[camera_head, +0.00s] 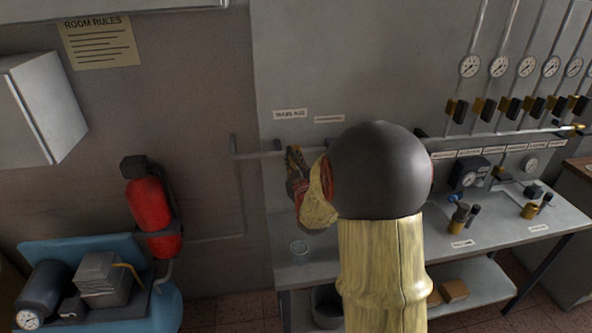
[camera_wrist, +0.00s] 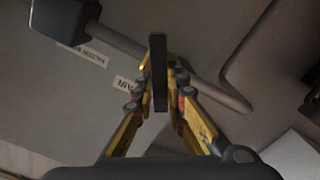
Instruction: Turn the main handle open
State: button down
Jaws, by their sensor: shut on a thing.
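The main handle (camera_wrist: 158,48) is a dark, narrow bar in the wrist view, standing across the grey pipe (camera_wrist: 215,88) on the wall panel. My gripper (camera_wrist: 160,76) is shut on it, with one yellow finger on each side. In the camera_head view my gripper (camera_head: 297,170) is at the pipe (camera_head: 262,154), below a white label (camera_head: 290,114). The handle cannot be told apart from the fingers there, and my dark wrist and yellowish forearm hide the pipe to the right.
A bench (camera_head: 562,220) with gauges and small brass fittings stands at the right. Several gauges and dark-handled valves line the panel above it. A red extinguisher (camera_head: 152,205) and a blue compressor (camera_head: 95,250) are at the left.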

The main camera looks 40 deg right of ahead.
jog(key=n+b, duration=0.4)
jog(key=b, duration=0.1)
jog(key=n+b, duration=0.2)
jog(key=shift+w+a+f+b, duration=0.2)
jog(key=shift+f+b, duration=0.1)
jog(key=shift+f, duration=0.1)
jog(key=n+b, duration=0.4)
jog(key=n, duration=0.1)
jog(key=shift+f+b, duration=0.1)
jog(key=shift+b, duration=0.25)
jog(key=shift+n, duration=0.5)
jog(key=c, duration=1.8)
grip_release()
jog(key=shift+c, duration=0.2)
jog(key=shift+o, duration=0.2)
jog(key=v, duration=1.2)
